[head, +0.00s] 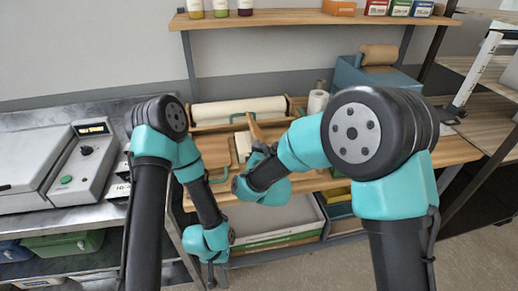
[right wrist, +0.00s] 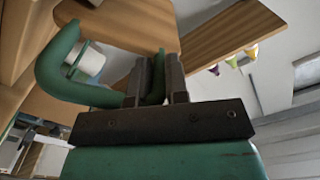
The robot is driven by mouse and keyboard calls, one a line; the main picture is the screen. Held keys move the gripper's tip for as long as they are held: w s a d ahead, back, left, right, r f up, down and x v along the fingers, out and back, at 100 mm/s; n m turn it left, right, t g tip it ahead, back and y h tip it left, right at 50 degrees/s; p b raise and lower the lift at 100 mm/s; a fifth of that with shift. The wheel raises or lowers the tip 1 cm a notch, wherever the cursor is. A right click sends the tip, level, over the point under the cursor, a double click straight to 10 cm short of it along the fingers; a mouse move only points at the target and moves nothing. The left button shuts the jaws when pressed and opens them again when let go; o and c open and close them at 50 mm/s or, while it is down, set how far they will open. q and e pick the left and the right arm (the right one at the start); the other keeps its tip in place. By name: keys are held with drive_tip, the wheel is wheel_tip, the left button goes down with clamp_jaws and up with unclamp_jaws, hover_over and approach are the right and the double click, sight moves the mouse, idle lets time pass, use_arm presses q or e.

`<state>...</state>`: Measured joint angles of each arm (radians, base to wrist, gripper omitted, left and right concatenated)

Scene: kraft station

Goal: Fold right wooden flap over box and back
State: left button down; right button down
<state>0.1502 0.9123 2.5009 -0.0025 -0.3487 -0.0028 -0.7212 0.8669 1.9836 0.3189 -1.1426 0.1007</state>
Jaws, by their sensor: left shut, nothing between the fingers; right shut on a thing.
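The right wooden flap (head: 254,128) stands tilted up behind my right gripper (head: 260,148) in the head view; most of it is hidden. In the right wrist view its wooden board (right wrist: 125,22) fills the upper left, with a curved green handle (right wrist: 52,68). My right gripper (right wrist: 158,82) is shut on that handle. The box itself is mostly hidden by my right arm. My left gripper (head: 213,272) is shut and empty, low in front of the bench.
A paper roll (head: 238,110) lies at the back of the wooden bench. A teal box (head: 350,75) with a brown roll on it stands at the back right. A shelf (head: 280,17) with bottles and small boxes runs above. A grey machine (head: 85,160) stands at left.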

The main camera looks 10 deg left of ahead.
drive_tip(key=w+d+r+m, duration=0.1)
drive_tip(key=w+d+m, duration=0.1)
drive_tip(key=d+m, duration=0.3)
drive_tip(key=shift+w+d+m, duration=0.3)
drive_tip(key=shift+w+d, duration=0.05)
drive_tip(key=shift+d, duration=0.05)
drive_tip(key=shift+r, duration=0.1)
idle(0.3)
drive_tip(key=c, duration=1.1)
unclamp_jaws()
drive_tip(key=v, duration=1.7)
drive_tip(key=shift+s+d, duration=0.1)
drive_tip(key=shift+s, duration=0.1)
